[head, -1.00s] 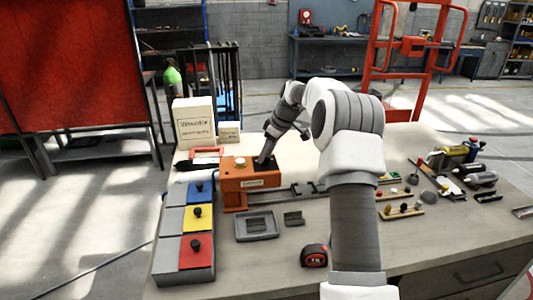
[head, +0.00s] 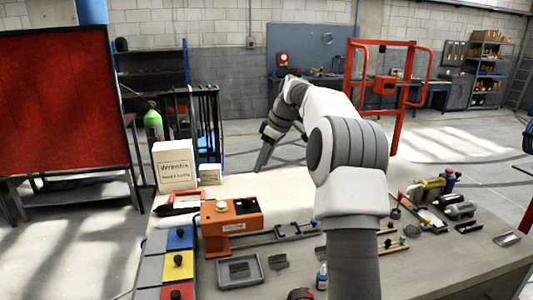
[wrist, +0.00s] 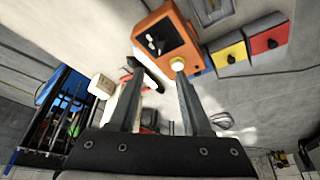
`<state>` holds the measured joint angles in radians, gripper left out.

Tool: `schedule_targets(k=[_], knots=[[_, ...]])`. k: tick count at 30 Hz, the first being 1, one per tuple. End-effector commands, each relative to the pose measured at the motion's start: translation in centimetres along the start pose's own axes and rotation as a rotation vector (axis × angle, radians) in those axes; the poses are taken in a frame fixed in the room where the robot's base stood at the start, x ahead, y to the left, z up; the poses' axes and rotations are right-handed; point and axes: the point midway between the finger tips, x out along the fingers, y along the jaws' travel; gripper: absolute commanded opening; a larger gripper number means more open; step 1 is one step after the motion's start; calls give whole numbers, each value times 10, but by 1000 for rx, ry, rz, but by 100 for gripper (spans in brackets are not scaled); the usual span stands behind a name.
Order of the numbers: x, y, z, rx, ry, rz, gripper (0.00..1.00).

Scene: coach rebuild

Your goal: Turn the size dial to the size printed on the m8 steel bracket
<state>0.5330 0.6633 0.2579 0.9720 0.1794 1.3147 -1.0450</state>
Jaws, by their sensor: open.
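An orange box (head: 214,228) with a small front label stands on the bench; a pale round knob (head: 222,206), perhaps the size dial, sits on top beside a dark recess. The box (wrist: 190,52) and knob (wrist: 178,64) also show in the wrist view. My gripper (head: 263,155) is open and empty, raised behind and right of the box; in the wrist view its fingertips (wrist: 160,82) are apart from the knob. A grey tray (head: 243,284) holds a grey piece, and another grey piece (head: 278,262) lies beside it. Neither can be identified as the bracket; no size is legible.
Blue, yellow and red blocks (head: 178,265) with black knobs stand at front left. A white carton (head: 175,172) is at the back left. A rail (head: 290,231) runs right from the box. Tools and cylinders (head: 460,210) lie right. My arm hides the bench's middle.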

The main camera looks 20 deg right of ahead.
Motion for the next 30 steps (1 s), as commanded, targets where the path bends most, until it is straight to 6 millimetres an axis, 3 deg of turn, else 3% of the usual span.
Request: schedule_targets(k=[3, 7, 24, 30], knots=[[-19, 1, 0, 1, 1, 2, 49], [-28, 0, 0, 0, 0, 0, 49], [-31, -1, 0, 0, -1, 0, 49], [-41, -25, -10, 16, -20, 17, 49]])
